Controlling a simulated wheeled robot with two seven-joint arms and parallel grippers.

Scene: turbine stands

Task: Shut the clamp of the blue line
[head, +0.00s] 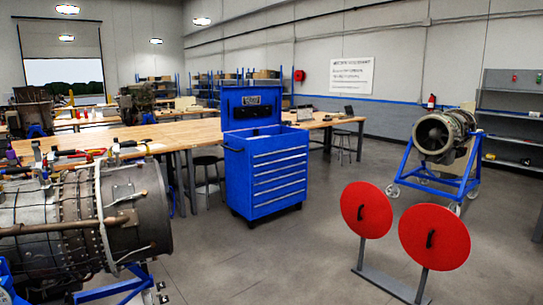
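A large grey turbine engine (85,220) fills the lower left of the head view, cut off by the left edge. Pipes and thin lines run over its casing, and a brownish pipe (65,226) crosses its side. Small metal fittings stand on its top, one at the left (40,160) and one further right (117,152). They are too small to tell whether either is a clamp, or open or shut. I cannot make out a blue line on this engine. Neither of my grippers shows in this view.
A blue tool cabinet (278,183) with an open lid stands mid-floor. Two red discs (435,237) on a grey stand are at the front right. Another turbine (440,132) sits on a blue wheeled stand behind. Wooden workbenches (165,134) run behind. The centre floor is clear.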

